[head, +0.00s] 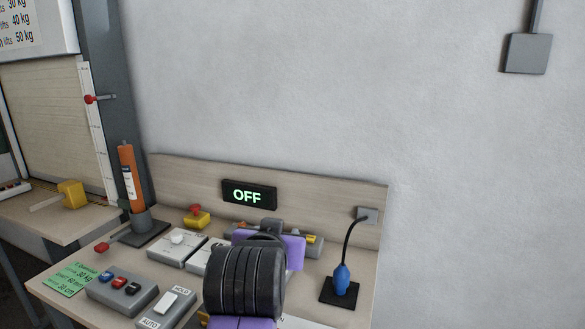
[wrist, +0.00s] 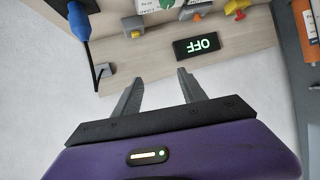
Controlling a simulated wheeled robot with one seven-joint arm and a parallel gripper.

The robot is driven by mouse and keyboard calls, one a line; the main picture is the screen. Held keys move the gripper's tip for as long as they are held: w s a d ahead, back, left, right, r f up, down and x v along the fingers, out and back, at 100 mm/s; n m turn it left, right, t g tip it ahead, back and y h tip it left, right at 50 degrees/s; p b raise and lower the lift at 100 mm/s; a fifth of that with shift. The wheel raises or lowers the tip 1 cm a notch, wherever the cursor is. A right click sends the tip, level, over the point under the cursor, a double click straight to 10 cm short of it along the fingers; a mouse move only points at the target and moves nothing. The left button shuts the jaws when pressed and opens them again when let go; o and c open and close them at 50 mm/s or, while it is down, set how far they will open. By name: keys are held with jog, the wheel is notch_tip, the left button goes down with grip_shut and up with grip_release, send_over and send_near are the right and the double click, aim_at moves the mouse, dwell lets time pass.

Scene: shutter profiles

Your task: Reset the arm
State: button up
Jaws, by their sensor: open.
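My arm, black and purple, rises at the front of the workbench in the head view and hides part of the bench top. In the head view the fingers of my gripper are hidden behind the arm. In the wrist view my gripper (wrist: 156,88) shows two grey fingers spread apart with nothing between them. They point toward the wooden back panel (wrist: 150,62) of the bench. The wrist picture is upside down; the OFF display (wrist: 197,45) is beyond and right of the fingers.
The OFF display (head: 249,195) is on the back panel. A blue plug (head: 342,278) stands on a black pad at right. A button box (head: 122,290), a HOLD/AUTO switch (head: 166,306), a green note (head: 70,279) and an orange cylinder (head: 131,178) are at left.

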jog(key=s+d+n+t+y, duration=0.1)
jog(key=s+d+n+t, duration=0.15)
jog(key=d+t, duration=0.3)
jog(key=s+d+f+g, duration=0.1)
jog(key=s+d+f, duration=0.4)
jog(key=s, duration=1)
jog(key=s+d+f+g, duration=0.1)
jog(key=s+d+f, duration=0.5)
jog(key=s, duration=1)
jog(key=s+d+f+g, duration=0.2)
jog(key=s+d+f, duration=0.4)
jog(key=s, duration=0.9)
notch_tip(320, 180, down, 3)
jog(key=shift+s+d+r, duration=0.15)
jog(key=shift+s+d, duration=0.1)
jog(key=shift+m, duration=0.25)
